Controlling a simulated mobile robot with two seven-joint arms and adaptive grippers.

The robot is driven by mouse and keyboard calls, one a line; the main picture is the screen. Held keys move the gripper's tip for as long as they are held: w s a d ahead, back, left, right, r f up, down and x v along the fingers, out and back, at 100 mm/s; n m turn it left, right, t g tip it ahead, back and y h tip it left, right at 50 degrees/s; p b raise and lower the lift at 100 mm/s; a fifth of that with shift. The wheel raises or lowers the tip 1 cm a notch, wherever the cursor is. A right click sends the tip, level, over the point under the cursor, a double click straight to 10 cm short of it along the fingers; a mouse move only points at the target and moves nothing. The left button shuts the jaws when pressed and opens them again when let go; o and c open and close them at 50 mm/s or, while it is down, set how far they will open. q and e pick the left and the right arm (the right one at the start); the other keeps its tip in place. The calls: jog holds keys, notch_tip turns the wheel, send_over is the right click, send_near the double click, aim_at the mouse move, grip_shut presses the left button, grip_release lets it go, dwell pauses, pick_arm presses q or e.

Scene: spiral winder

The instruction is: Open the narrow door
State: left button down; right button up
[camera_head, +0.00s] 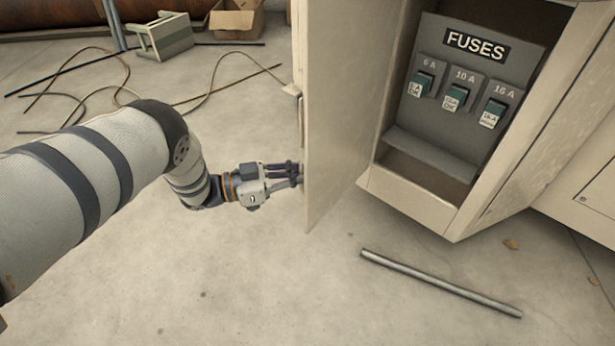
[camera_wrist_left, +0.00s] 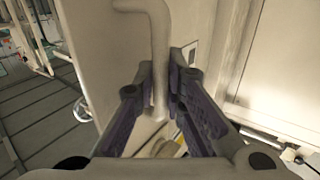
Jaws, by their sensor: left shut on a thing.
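The narrow door (camera_head: 338,100) of the beige cabinet stands swung open, seen at a steep angle in the head view. The fuse compartment (camera_head: 410,190) behind it is exposed. My left gripper (camera_head: 298,178) is at the outer face of the door, on its left side, low down. In the left wrist view, the fingers (camera_wrist_left: 165,85) are shut around a pale bent bar handle (camera_wrist_left: 158,55) on the door. The fingertips in the head view are partly hidden by the door edge. My right gripper is not in view.
A grey panel labelled FUSES (camera_head: 475,45) holds three green-and-white fuses. A metal rod (camera_head: 440,283) lies on the floor in front of the cabinet. A green stool (camera_head: 163,37), a cardboard box (camera_head: 237,20) and loose cables (camera_head: 125,75) lie at the back left.

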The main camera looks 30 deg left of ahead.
pick_arm(q)
jog(key=shift+w+a, duration=0.35)
jog(key=shift+a, duration=0.55)
jog(key=c, duration=1.6)
grip_release()
jog(key=shift+c, duration=0.2)
jog(key=shift+a, duration=0.1)
jog(key=v, duration=1.2)
